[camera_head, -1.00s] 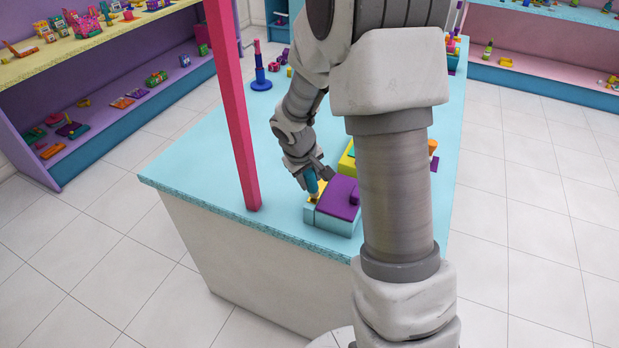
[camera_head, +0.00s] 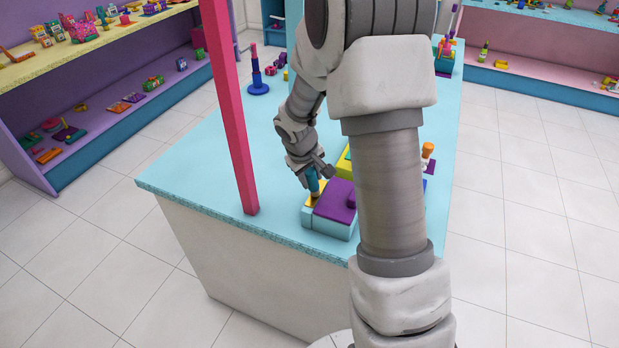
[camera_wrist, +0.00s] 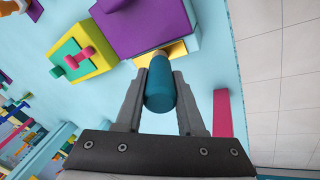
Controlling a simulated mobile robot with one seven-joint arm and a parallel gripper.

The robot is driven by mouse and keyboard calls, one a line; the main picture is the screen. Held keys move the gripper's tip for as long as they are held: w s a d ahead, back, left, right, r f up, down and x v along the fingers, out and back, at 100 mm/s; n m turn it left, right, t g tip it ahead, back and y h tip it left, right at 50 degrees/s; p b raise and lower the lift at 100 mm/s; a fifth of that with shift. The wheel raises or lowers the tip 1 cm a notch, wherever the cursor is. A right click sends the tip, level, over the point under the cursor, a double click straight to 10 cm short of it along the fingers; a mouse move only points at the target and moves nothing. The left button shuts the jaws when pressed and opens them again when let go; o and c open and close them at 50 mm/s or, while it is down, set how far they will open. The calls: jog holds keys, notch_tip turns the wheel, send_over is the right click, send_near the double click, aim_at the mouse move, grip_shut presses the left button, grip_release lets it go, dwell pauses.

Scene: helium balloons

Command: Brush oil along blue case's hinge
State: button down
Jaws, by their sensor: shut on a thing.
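The blue case (camera_head: 325,228) is a light blue box with a purple lid (camera_head: 337,203), near the counter's front edge. It also shows at the top of the wrist view, with its purple lid (camera_wrist: 155,22) and a yellow strip (camera_wrist: 172,52) along one side. My gripper (camera_head: 313,180) is above that strip. In the wrist view my gripper (camera_wrist: 161,82) is shut on a teal, round-ended handle (camera_wrist: 160,92), seemingly the brush. The handle's lower end meets the yellow strip in the picture; bristles and exact contact are hidden.
A pink post (camera_head: 232,120) stands on the counter (camera_head: 190,180) left of my arm. A yellow box with a teal top and pink knob (camera_wrist: 85,58) sits beside the case. A blue stand (camera_head: 257,82) is farther back. The counter's left part is clear.

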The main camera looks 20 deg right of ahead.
jog(key=shift+f, duration=0.15)
jog(key=shift+s+a+b, duration=0.45)
jog(key=shift+a+b, duration=0.05)
jog(key=shift+b, duration=0.05)
jog(key=s+a+b, duration=0.1)
jog(key=s+a, duration=0.1)
jog(key=shift+s+a+b, duration=0.3)
jog(key=shift+s+b, duration=0.05)
jog(key=shift+f+b, duration=0.15)
jog(key=shift+b, duration=0.2)
jog(key=shift+w, duration=0.1)
